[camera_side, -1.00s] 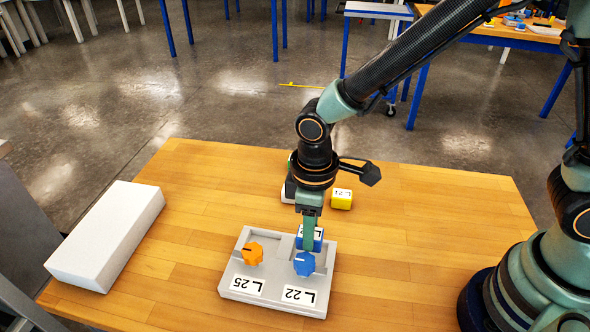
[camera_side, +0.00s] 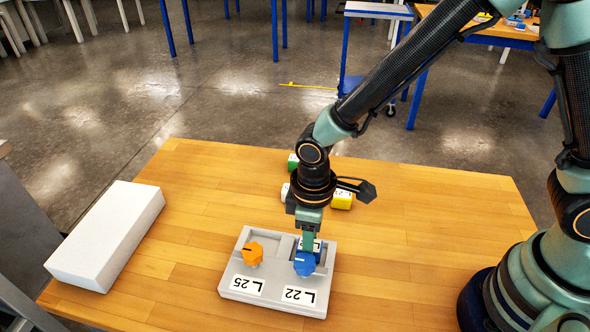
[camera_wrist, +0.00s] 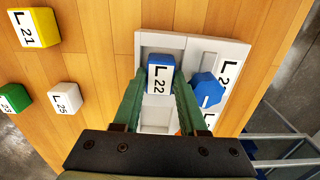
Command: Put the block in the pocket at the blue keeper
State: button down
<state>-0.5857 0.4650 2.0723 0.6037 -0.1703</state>
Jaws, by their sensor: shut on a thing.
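The blue block labelled L 22 (camera_wrist: 160,79) is between the fingers of my gripper (camera_wrist: 157,88) in the wrist view. In the side view my gripper (camera_side: 309,241) points down over the grey fixture (camera_side: 228,275), and the block (camera_side: 318,250) shows partly behind a finger. The block is at the pocket by the blue keeper (camera_side: 304,264), close beside that keeper. I cannot tell whether its underside touches the pocket floor. The blue keeper is a lobed knob above the L 22 label (camera_side: 299,295); it also shows in the wrist view (camera_wrist: 207,89).
An orange keeper (camera_side: 252,254) stands on the fixture's left half above an L 25 label. Yellow (camera_side: 342,200), green (camera_side: 293,161) and white (camera_side: 285,192) blocks lie behind. A long white block (camera_side: 106,236) lies at left.

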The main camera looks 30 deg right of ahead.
jog(key=shift+c, duration=1.8)
grip_release()
jog(key=shift+o, duration=0.3)
jog(key=shift+o, duration=1.1)
jog(key=shift+r, duration=0.15)
jog(key=shift+r, duration=3.9)
jog(key=s+d+r+m+t, duration=0.1)
jog(key=d+r+m, duration=0.3)
jog(key=d, duration=0.6)
jog(key=s+d+r+m+t, duration=0.1)
jog(key=d+r+m+t, duration=0.3)
jog(key=d+r, duration=0.5)
jog(key=shift+d+r+m+t, duration=0.25)
jog(key=shift+d+m+t, duration=0.05)
jog(key=shift+d, duration=0.45)
